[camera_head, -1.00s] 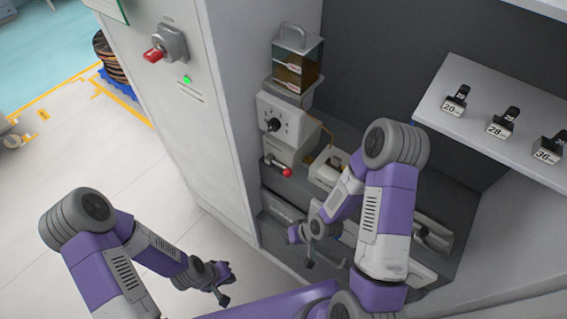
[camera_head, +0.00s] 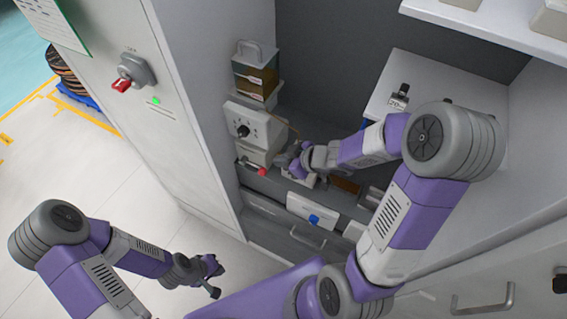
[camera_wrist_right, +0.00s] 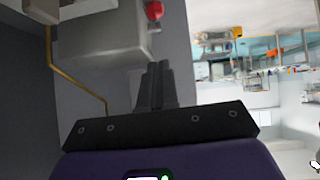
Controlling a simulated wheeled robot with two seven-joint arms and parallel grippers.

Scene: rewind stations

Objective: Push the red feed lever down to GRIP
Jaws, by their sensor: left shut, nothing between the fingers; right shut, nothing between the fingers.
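The red feed lever's ball knob (camera_head: 262,171) shows at the lower front of a light grey unit on the bench. The knob also shows at the top of the right wrist view (camera_wrist_right: 154,11). My right gripper (camera_head: 282,161) is just right of the knob, apart from it. In the right wrist view its closed, empty fingers (camera_wrist_right: 155,75) are below the knob, with a gap between. The lever's arm and any GRIP marking cannot be made out. My left gripper (camera_head: 215,292) is shut and empty, low over the floor side, far from the lever.
A grey box with a black knob (camera_head: 243,131) stands above the lever, with an amber container (camera_head: 254,80) on top. A tall cabinet (camera_head: 160,140) with a red-handled switch (camera_head: 121,86) is left. A white shelf (camera_head: 385,90) is right; drawers with handles lie below.

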